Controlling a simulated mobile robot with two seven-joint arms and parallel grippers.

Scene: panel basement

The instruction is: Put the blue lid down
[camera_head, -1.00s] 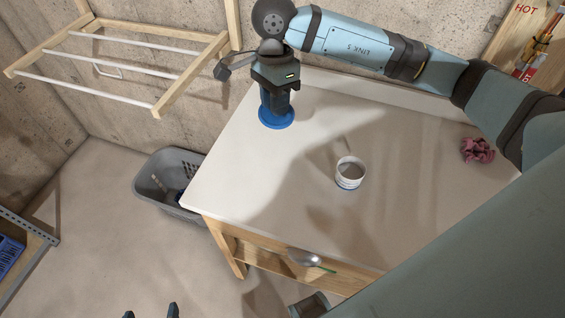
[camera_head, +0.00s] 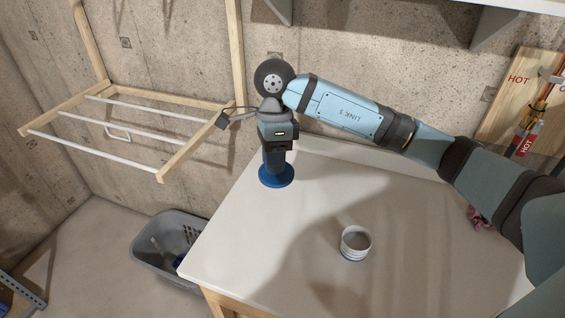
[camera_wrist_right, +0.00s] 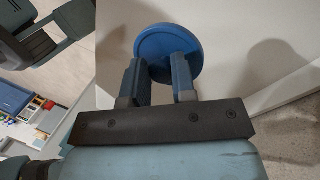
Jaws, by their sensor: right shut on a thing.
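The blue lid (camera_head: 276,177) is a round disc at the left part of the white tabletop, near its left edge. My right gripper (camera_head: 275,163) points down from above and is shut on the lid. In the right wrist view, the lid (camera_wrist_right: 182,38) sits at the tips of the two blue fingers (camera_wrist_right: 160,72), which grip it. I cannot tell whether the lid touches the tabletop. My left gripper is not in view.
The white table (camera_head: 300,265) is largely bare. A white cup-like container (camera_head: 355,243) stands right of the lid. A crumpled dark pink cloth (camera_head: 479,219) is partly hidden behind my arm. A grey basket (camera_head: 160,262) stands left of the table; a drying rack (camera_head: 130,125) is on the wall.

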